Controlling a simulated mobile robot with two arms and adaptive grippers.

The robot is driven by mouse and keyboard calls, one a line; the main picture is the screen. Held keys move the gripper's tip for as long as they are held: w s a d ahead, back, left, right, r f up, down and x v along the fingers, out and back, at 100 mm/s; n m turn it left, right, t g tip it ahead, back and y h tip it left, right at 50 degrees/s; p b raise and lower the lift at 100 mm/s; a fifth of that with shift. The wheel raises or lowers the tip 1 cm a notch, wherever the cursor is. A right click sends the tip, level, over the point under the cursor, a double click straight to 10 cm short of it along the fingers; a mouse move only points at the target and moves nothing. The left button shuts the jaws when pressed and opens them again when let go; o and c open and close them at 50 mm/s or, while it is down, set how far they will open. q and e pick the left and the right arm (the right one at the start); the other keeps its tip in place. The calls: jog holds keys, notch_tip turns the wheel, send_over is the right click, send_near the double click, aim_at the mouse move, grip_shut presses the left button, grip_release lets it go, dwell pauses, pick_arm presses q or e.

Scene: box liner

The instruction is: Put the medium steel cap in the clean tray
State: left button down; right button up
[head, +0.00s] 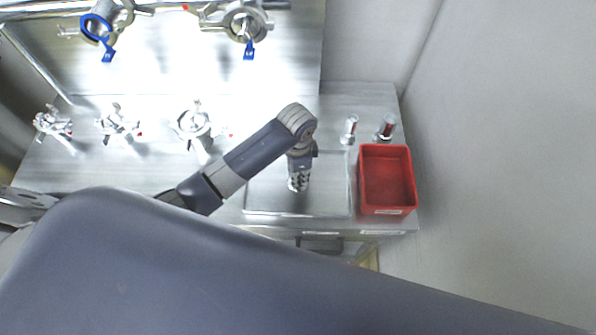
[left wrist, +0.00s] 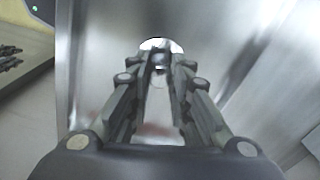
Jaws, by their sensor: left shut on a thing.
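My left gripper (head: 299,184) points down over the steel bench, left of the red bin. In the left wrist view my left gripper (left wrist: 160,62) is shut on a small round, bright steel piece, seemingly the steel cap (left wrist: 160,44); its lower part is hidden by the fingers. In the head view the cap is too small and covered to make out. A flat steel tray (head: 264,206) with a thin rim appears to lie below the gripper; I cannot tell whether the cap touches it. My right gripper is not in view.
A red bin (head: 387,212) stands at the bench's right end, apparently empty. Two small steel cylinders (head: 349,130) (head: 386,128) stand behind it. Several clamp fittings (head: 117,124) line the left, with blue-tagged fittings (head: 245,22) above. A wall (head: 500,150) closes the right side.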

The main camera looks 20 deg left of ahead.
pick_arm(q)
jog(key=c, duration=1.5)
grip_release()
jog(key=shift+o, duration=0.2)
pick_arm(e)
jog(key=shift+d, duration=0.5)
